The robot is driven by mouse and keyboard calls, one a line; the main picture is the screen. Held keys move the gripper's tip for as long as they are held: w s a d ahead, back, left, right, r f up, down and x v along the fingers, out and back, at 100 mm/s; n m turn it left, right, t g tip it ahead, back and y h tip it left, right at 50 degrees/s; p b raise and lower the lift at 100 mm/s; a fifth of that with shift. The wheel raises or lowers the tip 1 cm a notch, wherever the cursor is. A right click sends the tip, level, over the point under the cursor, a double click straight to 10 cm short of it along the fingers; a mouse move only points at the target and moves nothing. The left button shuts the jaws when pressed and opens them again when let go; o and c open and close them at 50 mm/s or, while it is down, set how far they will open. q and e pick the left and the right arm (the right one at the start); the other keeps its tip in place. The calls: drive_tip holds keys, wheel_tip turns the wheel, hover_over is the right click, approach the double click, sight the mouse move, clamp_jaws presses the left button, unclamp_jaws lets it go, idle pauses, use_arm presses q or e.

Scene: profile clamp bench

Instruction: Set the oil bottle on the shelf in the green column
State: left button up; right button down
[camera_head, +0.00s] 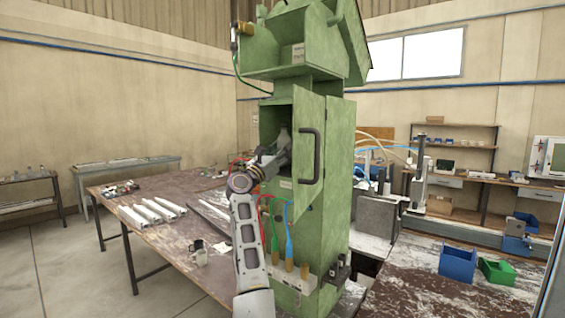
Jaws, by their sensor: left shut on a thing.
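The green column (335,220) stands in the middle of the head view. Its door (309,175), with a black handle, is swung open, and the compartment (270,118) behind it is dark inside. My left arm comes up from below, and my left gripper (282,150) is at the compartment opening, partly inside it and beside the door. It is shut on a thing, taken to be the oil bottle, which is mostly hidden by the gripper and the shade. The shelf surface inside is hidden too. My right gripper is out of view.
The open door stands close to the right of my left gripper. Blue (457,263) and green (497,271) bins stand on the right bench. Hoses hang on the column's front.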

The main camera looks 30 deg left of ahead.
sight(279, 175)
use_arm(q)
drive_tip(key=shift+f, duration=1.5)
drive_tip(key=shift+w+f+p, duration=0.2)
drive_tip(key=shift+f+p, duration=0.1)
drive_tip(key=shift+p, duration=0.1)
drive_tip(key=shift+f, duration=0.2)
drive_tip(key=o, duration=1.2)
drive_tip(key=shift+r, duration=0.15)
drive_tip(key=shift+b+v, duration=0.35)
drive_tip(key=shift+v, duration=0.8)
drive_tip(key=shift+b+v, duration=1)
drive_tip(key=shift+v, duration=3.9)
